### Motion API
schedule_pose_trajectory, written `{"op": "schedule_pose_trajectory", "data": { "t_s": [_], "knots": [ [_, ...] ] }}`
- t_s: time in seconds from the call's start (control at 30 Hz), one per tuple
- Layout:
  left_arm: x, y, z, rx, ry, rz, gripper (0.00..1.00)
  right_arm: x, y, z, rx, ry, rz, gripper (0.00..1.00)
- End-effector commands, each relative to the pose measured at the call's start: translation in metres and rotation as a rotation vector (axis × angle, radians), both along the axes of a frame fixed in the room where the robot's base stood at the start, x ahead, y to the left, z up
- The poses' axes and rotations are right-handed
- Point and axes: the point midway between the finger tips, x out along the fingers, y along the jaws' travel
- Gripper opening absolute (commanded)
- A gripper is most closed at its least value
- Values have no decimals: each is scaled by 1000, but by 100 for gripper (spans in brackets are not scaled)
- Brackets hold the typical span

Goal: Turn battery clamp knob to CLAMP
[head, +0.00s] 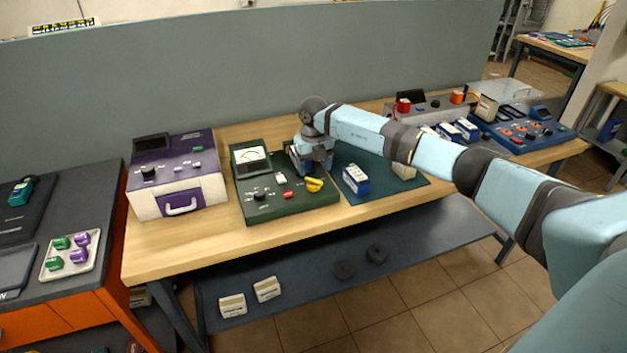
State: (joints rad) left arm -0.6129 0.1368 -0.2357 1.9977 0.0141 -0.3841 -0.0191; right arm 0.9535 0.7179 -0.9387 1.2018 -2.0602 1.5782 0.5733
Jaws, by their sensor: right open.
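A green tester (290,204) with an analog meter (250,157) stands on the wooden bench. A black knob (260,195) is on its front left; its marks are too small to read. A yellow lever-like part (314,184) is at its right end, just below my right gripper in the picture. My right gripper (314,170) points down over the tester's right part and is open. It hides what lies behind it, and I cannot tell if it touches the yellow part. I cannot read a CLAMP label. My left gripper is out of view.
A purple and white box (176,178) stands left of the tester. A blue and white battery (355,180) stands on a dark green mat (392,188) to the right. A blue panel (520,130) and more batteries are further right. Bare bench (225,233) lies in front.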

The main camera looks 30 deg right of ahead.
Motion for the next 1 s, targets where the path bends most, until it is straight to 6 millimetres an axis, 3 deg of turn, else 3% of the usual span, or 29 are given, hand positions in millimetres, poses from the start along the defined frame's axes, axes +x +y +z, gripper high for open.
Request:
{"op": "schedule_pose_trajectory", "data": {
  "t_s": [0.1, 0.3, 0.7, 0.93, 1.0],
  "knots": [
    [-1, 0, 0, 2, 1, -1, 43, 0, 1, -24, 1, 3, 1, 68],
    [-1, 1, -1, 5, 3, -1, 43, 0, 1, -50, 1, 1, 0, 68],
    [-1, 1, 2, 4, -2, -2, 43, 0, 0, -57, 1, -1, 1, 68],
    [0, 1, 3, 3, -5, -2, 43, 0, 0, -57, 1, -1, 1, 18],
    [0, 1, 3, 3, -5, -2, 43, 0, 0, -57, 1, -1, 1, 18]
  ]
}}
